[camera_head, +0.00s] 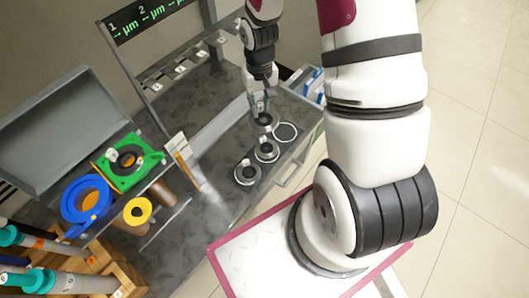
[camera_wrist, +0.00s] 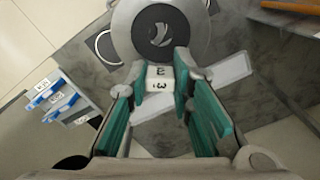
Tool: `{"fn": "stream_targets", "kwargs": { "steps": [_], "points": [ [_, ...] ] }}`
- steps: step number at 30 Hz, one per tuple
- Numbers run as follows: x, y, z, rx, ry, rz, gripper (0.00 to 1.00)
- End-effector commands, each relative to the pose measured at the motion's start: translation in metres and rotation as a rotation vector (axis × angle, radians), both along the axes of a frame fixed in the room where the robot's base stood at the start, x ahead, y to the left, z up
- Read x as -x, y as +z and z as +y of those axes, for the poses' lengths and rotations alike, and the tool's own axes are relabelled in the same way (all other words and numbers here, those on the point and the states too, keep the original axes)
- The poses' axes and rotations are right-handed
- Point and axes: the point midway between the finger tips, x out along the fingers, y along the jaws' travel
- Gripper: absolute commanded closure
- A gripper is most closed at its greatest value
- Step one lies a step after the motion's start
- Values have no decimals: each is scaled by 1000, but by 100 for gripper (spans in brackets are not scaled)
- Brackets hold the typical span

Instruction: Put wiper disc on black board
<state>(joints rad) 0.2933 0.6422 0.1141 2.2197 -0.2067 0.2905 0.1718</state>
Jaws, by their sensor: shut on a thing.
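My gripper (camera_head: 260,108) is over the right part of the dark bench and points down. In the wrist view its green-padded fingers (camera_wrist: 160,100) are shut on a white tab (camera_wrist: 159,80) marked 3. The tab belongs to a round grey piece with a black ring (camera_wrist: 160,30), which looks like the wiper disc; in the head view it is the dark disc (camera_head: 263,121) under my fingertips. I cannot tell whether it touches the bench. A flat black circle with a white outline (camera_head: 285,132) lies just right of it. I cannot tell which surface is the black board.
Two similar discs with tabs, a middle one (camera_head: 266,152) and a nearer one (camera_head: 247,173), stand on the bench (camera_head: 222,205). A green holder (camera_head: 133,178), a blue ring (camera_head: 72,213) and a yellow ring (camera_head: 138,211) are at left. A rack with a display (camera_head: 150,17) stands behind.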

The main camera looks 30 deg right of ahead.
Motion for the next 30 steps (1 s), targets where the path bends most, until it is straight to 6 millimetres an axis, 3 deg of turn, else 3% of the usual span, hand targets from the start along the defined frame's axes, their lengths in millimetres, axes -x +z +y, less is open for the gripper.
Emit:
{"fn": "stream_targets", "kwargs": {
  "steps": [1,3,9,15,23,26,30],
  "points": [
    [2,-29,-9,-1,-25,5,100],
    [7,-55,-20,-1,-54,6,100],
    [28,-125,-48,2,-139,6,100],
    [51,-181,-69,7,-209,5,100],
    [67,-212,-80,12,-254,3,100],
    [61,-214,-85,13,-258,1,100],
    [35,-217,-99,13,-258,-3,100]
  ]
}}
